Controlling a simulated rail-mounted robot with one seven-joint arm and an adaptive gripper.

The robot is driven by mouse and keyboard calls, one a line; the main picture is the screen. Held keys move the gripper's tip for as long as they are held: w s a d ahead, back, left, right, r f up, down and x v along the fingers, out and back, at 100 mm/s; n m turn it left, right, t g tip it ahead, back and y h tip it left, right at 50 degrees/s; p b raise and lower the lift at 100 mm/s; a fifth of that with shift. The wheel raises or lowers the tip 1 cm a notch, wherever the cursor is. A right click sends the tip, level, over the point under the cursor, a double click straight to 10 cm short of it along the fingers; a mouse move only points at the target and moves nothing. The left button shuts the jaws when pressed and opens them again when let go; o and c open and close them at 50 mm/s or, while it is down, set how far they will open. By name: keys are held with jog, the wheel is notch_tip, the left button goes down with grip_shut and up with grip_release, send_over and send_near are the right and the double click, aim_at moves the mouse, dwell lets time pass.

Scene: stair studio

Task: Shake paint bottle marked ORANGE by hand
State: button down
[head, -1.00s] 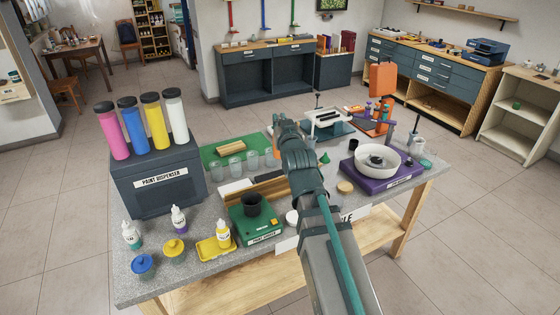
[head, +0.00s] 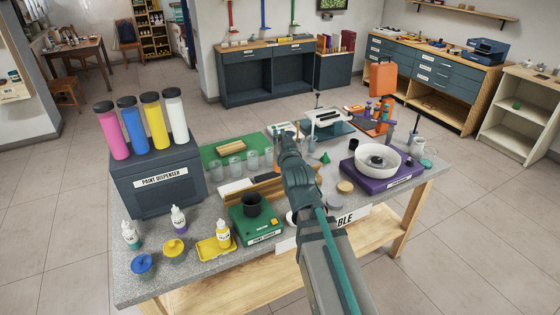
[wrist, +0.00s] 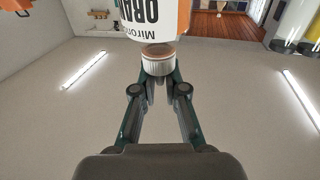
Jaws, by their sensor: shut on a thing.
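The paint bottle (wrist: 140,22) is at the top of the wrist view, white and orange, with large dark letters starting "ORA" that read upside down there. Its ribbed, light cap (wrist: 157,68) points toward my wrist. My gripper (wrist: 159,86) is shut on the cap end, one finger on each side. The far end of the bottle is cut off by the picture edge.
The grey work table (head: 150,287) is crowded. A paint dispenser (head: 160,182) with several coloured bottles stands left, a green device (head: 262,228) with a dark cup nearer the front. A purple device (head: 380,178) with a white bowl stands right, beside a wooden disc (head: 345,186).

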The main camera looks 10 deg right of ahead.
notch_tip(320, 180, up, 6)
notch_tip(320, 180, down, 7)
jog(key=shift+f, duration=0.15)
dwell(0.3)
